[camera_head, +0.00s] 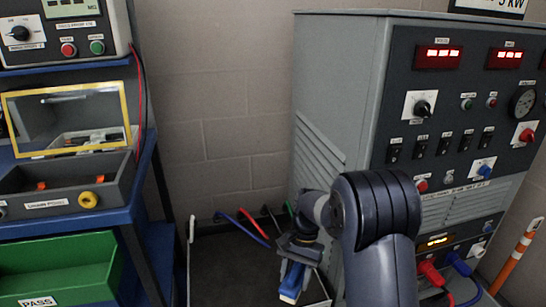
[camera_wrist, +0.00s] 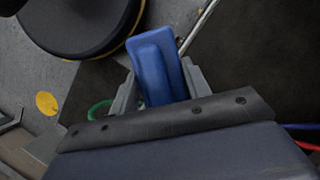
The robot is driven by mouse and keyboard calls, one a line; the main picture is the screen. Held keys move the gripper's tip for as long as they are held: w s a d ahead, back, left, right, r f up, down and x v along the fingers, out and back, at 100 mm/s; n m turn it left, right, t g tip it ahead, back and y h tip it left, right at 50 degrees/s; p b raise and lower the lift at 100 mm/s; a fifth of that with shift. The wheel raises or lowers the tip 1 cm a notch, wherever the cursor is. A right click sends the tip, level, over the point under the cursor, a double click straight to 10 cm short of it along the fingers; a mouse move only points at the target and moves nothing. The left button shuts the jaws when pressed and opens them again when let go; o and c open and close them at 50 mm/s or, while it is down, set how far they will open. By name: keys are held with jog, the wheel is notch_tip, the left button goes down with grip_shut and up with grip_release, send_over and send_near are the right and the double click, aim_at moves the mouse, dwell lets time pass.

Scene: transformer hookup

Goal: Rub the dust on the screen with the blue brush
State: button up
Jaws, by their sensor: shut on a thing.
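My gripper (camera_head: 298,258) is at the lower middle of the head view, pointing down beside the grey cabinet. It is shut on the blue brush (camera_head: 292,280), which hangs below the jaws with a pale lower end. In the wrist view the blue brush (camera_wrist: 157,68) stands between the two grey fingers. A pale green screen (camera_head: 72,8) shows on the light-coloured meter at the top left, cut by the picture's top edge. It is far up and left of my gripper. I cannot make out dust on it.
The grey cabinet (camera_head: 340,80) with red displays and knobs stands at right. A blue rack (camera_head: 145,215) at left holds a grey box (camera_head: 70,190) with a yellow-framed lid and a green bin (camera_head: 60,265). Coloured cables (camera_head: 240,228) lie by the dark bin. The wall area between is clear.

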jog(key=d+r+n+h, duration=0.25)
jog(key=d+n, duration=0.25)
jog(key=d, duration=0.5)
notch_tip(320, 180, up, 17)
jog(key=s+p, duration=0.1)
jog(key=p, duration=2.6)
jog(key=shift+s+a, duration=0.15)
jog(key=shift+a, duration=0.1)
jog(key=shift+y, duration=0.25)
